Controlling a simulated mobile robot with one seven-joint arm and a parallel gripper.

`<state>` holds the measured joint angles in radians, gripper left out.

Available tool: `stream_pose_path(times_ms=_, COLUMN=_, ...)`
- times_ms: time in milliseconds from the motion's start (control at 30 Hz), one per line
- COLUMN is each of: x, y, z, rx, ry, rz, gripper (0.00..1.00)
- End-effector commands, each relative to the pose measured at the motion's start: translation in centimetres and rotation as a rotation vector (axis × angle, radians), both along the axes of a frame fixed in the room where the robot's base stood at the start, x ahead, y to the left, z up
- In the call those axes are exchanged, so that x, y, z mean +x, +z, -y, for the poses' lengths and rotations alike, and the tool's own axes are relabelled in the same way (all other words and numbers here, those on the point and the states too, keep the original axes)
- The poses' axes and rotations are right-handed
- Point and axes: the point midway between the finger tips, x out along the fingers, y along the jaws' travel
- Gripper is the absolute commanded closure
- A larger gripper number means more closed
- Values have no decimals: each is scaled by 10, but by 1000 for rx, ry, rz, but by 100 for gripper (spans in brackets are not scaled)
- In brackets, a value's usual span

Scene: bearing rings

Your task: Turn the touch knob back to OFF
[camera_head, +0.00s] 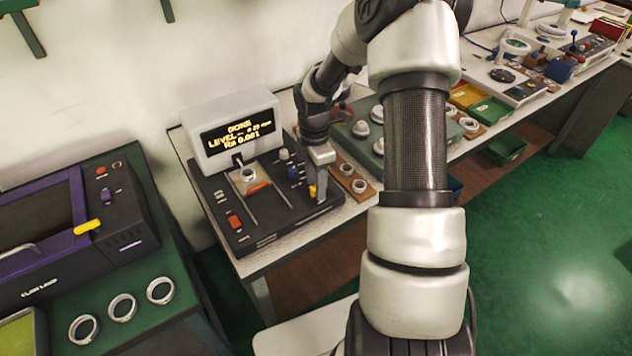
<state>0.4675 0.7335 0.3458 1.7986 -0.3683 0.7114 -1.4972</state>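A black tester panel (217,207) lies on the white bench under a grey display box (232,121). The screen reads "DONE", "LEVEL" and "RA 0.081", with some small text. A bearing ring (248,175) sits on the panel under the probe. A blue knob (293,172) and a pale knob (284,154) stand on its right side. My gripper (317,191) points down at the panel's right front, beside a small yellow part that may be a knob. Whether the fingers touch or hold it I cannot tell. No knob label is readable.
A red switch (235,222) is at the panel's left front. A wooden board (351,182) with rings lies close to the right of my gripper. A purple-and-black machine (75,225) stands left, with several rings on the green surface before it. My arm hides part of the bench.

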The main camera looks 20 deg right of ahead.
Motion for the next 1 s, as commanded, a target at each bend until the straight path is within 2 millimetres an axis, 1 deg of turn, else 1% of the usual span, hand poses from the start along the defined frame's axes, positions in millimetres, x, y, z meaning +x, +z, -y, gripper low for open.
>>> stream_pose_path(times_ms=233, x=0, y=2, z=0, rx=0, ry=-1, rz=0, gripper=59)
stream_pose_path(times_ms=367, x=1, y=16, z=1, rx=-1, ry=-3, rz=1, gripper=59)
stream_pose_path(times_ms=467, x=2, y=36, z=1, rx=-2, ry=-1, rz=3, gripper=59)
stream_pose_path(times_ms=800, x=5, y=119, z=0, rx=-2, ry=-2, rz=4, gripper=59)
stream_pose_path(times_ms=900, x=6, y=140, z=0, rx=-1, ry=-1, rz=4, gripper=59)
stream_pose_path(times_ms=1000, x=6, y=156, z=0, rx=-1, ry=0, rz=2, gripper=59)
